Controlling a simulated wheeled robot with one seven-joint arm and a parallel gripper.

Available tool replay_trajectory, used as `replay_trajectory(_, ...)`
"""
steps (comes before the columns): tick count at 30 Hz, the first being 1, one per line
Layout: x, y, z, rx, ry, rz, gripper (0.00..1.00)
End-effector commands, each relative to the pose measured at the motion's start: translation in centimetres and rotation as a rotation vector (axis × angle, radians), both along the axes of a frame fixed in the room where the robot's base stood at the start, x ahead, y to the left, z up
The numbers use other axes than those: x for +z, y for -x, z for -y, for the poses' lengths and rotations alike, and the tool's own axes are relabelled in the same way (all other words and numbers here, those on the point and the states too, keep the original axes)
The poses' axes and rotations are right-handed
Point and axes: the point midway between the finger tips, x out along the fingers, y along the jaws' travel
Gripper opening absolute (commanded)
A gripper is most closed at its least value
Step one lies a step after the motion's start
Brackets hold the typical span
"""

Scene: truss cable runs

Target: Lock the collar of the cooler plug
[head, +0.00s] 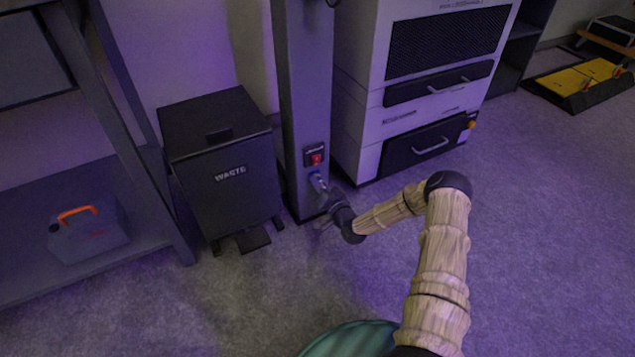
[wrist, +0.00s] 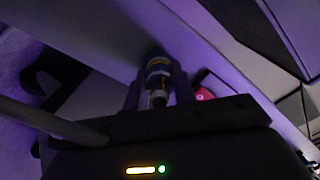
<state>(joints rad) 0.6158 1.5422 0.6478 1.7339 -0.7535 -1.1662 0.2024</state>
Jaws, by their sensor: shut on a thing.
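The cooler plug (head: 318,182), with a blue collar, sits low on the front of the grey column, just below a red switch. In the wrist view the plug (wrist: 158,75) shows a blue body with a yellow band and a pale metallic end. My gripper (head: 324,193) reaches the plug from the lower right. In the wrist view my gripper (wrist: 156,90) has a finger on each side of the plug and is shut on it. The exact lock position of the collar is too small and dark to tell.
The grey column (head: 305,90) stands between the black waste bin (head: 222,165) and a white cabinet with drawers (head: 400,100). The red switch (head: 316,158) is close above the plug. A shelf with a toolbox (head: 88,235) is at left.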

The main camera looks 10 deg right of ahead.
Motion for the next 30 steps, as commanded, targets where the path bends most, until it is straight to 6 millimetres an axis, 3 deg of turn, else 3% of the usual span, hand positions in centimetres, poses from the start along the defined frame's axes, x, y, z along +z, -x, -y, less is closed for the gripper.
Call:
replay_trajectory(5,0.19,-0.18,0.04,-0.002,-0.014,0.001,0.03)
replay_trajectory(13,0.18,-0.31,0.02,-0.003,-0.223,-0.067,0.03)
replay_trajectory(19,0.23,-0.32,-0.01,-0.001,-0.231,-0.071,0.03)
replay_trajectory(20,0.23,-0.32,-0.01,-0.002,-0.231,-0.070,0.30)
replay_trajectory(23,0.19,-0.29,0.00,-0.002,-0.230,-0.071,0.50)
replay_trajectory(30,-0.07,-0.26,0.12,-0.004,-0.228,-0.075,0.52)
